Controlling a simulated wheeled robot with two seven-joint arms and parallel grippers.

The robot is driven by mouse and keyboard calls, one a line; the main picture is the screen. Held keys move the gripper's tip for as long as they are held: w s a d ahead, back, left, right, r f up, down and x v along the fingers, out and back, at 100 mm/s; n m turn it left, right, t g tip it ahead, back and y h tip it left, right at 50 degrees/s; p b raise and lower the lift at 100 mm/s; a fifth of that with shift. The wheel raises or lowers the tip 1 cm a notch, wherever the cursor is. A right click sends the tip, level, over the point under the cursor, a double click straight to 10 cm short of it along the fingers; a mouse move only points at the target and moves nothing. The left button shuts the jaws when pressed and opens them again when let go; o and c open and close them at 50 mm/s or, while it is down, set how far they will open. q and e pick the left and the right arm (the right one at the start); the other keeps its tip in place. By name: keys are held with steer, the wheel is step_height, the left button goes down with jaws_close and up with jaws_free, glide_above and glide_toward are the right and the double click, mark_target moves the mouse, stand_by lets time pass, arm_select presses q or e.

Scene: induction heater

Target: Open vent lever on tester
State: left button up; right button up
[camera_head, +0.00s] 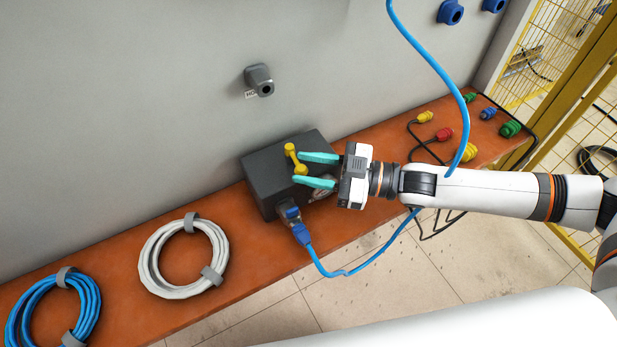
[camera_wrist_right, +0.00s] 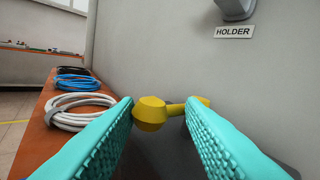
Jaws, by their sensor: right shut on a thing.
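The tester is a dark grey box (camera_head: 262,178) on the orange bench against the wall. Its yellow vent lever (camera_head: 291,150) sits on top, with a rounded knob at each end. My right gripper (camera_head: 300,168) reaches in from the right with its teal fingers at the lever, one on each side. In the right wrist view the yellow lever (camera_wrist_right: 151,114) lies across between the two fingertips, and the gripper is shut on it. The lower part of the lever is hidden by the fingers. My left gripper is not in view.
A blue plug and cable (camera_head: 299,230) join the tester's front. A white cable coil (camera_head: 155,282) and a blue coil (camera_head: 18,322) lie left on the bench (camera_head: 120,247). Coloured connectors (camera_head: 444,134) lie right. A holder (camera_head: 258,79) is on the wall above.

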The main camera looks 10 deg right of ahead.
steer(key=shift+w+d+n+g+y, duration=0.15)
steer(key=shift+n+g+y, duration=0.15)
steer(key=shift+n+g, duration=0.35)
steer(key=shift+r+g, duration=0.15)
steer(key=shift+g, duration=0.3)
steer(key=o, duration=0.8)
steer(key=shift+o, duration=1)
steer(key=shift+w, duration=0.15)
steer(key=b+v, duration=0.1)
steer(key=v, duration=1)
steer(key=shift+d+b, duration=0.3)
steer(key=shift+d, duration=0.1)
